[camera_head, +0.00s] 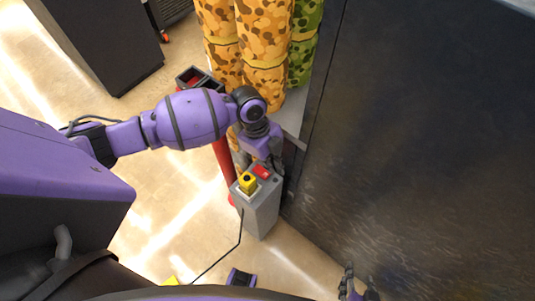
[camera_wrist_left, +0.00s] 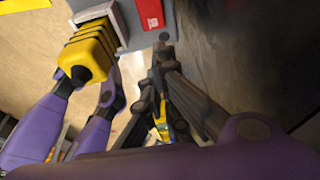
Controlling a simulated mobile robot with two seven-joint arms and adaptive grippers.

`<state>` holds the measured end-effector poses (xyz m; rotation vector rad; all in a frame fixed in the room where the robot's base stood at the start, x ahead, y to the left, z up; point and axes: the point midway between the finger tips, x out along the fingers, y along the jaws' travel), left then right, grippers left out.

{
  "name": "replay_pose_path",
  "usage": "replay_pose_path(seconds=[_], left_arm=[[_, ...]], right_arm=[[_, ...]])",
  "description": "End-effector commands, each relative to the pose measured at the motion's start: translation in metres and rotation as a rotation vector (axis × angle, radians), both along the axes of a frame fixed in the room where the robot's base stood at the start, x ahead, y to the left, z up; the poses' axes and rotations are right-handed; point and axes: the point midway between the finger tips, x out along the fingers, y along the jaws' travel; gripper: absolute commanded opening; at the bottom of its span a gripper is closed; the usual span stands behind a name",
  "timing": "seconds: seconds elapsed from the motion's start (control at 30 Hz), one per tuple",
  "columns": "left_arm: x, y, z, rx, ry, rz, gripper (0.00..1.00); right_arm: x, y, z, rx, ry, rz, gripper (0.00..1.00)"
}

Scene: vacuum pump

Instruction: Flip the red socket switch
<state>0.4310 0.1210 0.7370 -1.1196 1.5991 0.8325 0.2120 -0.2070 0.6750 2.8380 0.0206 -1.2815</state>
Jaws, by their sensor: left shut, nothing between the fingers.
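A grey box (camera_head: 261,214) stands beside the dark panel. Its top carries a red switch (camera_head: 262,171) and a yellow plug (camera_head: 247,183), with the switch to the plug's upper right. In the left wrist view the red switch (camera_wrist_left: 151,14) is at the top, partly cut off, and the yellow plug (camera_wrist_left: 86,54) is at the left. My left gripper (camera_wrist_left: 163,44) is shut and empty, its fingertips close to the switch's lower right; contact cannot be told. My right gripper (camera_head: 351,279) shows only partly at the bottom of the head view; its opening is unclear.
A large dark panel (camera_head: 425,130) rises right of the box. Patterned yellow cylinders (camera_head: 262,45) and a green one (camera_head: 304,42) stand behind it. A black cable (camera_head: 222,258) runs from the box over the floor. A dark cabinet (camera_head: 105,40) stands at upper left.

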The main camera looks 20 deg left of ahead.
Motion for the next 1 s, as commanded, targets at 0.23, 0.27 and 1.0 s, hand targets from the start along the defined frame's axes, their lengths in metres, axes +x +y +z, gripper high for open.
replay_pose_path(seconds=[0.23, 0.27, 1.0], left_arm=[[-0.003, -0.006, -0.043, 0.001, 0.001, 0.001, 0.00], [-0.002, -0.006, -0.047, 0.000, 0.001, 0.001, 0.00], [-0.004, -0.009, -0.072, -0.001, 0.001, 0.000, 0.00]], right_arm=[[0.000, 0.000, -0.001, -0.001, 0.000, 0.001, 0.40], [0.000, 0.000, -0.001, -0.001, 0.000, 0.000, 0.40], [-0.002, -0.001, -0.007, -0.001, 0.004, -0.005, 0.40]])
